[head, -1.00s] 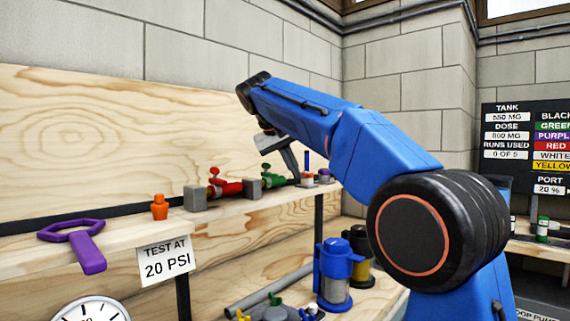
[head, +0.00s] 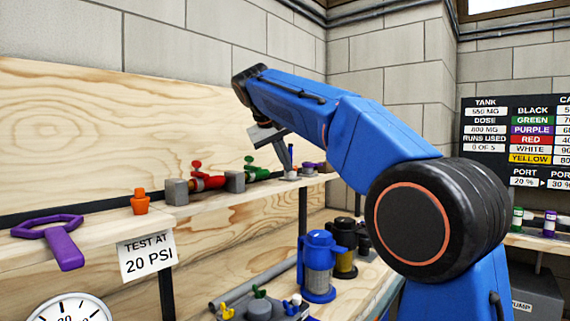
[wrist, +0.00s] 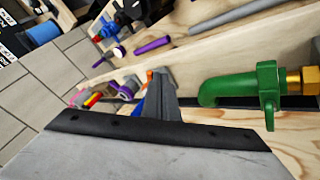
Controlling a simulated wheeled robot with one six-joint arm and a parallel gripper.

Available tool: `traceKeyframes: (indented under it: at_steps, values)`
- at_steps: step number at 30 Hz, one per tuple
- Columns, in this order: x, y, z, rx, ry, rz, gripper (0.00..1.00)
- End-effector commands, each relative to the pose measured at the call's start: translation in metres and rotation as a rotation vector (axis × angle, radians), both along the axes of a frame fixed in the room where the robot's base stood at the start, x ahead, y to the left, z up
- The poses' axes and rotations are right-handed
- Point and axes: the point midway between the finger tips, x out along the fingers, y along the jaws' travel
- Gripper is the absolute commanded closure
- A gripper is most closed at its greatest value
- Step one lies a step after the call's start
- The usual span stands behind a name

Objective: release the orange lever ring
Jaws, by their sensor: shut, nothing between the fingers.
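The orange lever ring is hard to make out. A small orange patch shows beside the fingertip in the wrist view (wrist: 149,76), and a small white-and-orange piece on the shelf (head: 291,177) sits at the gripper tip in the head view; I cannot tell whether either is the ring. My gripper (head: 287,166) is shut and empty, pointing down at the shelf's far end. It also shows in the wrist view (wrist: 160,78), where its dark fingers cover part of what lies behind. I cannot tell whether it touches anything.
A green valve (wrist: 240,88) and a red valve (head: 207,181) lie along the shelf. Blue (head: 318,262) and black (head: 342,240) canisters stand on the lower bench.

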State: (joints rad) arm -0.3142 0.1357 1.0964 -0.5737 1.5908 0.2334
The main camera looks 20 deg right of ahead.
Motion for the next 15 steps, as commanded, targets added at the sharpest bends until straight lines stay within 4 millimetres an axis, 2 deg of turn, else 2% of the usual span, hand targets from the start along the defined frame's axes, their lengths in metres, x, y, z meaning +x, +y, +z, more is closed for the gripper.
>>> traceKeyframes:
  at_steps: [5, 15]
  values:
    - [-0.004, -0.007, 0.001, 0.0, -0.002, 0.089, 1.0]
    - [-0.008, -0.027, 0.0, 0.0, -0.002, 0.394, 1.0]
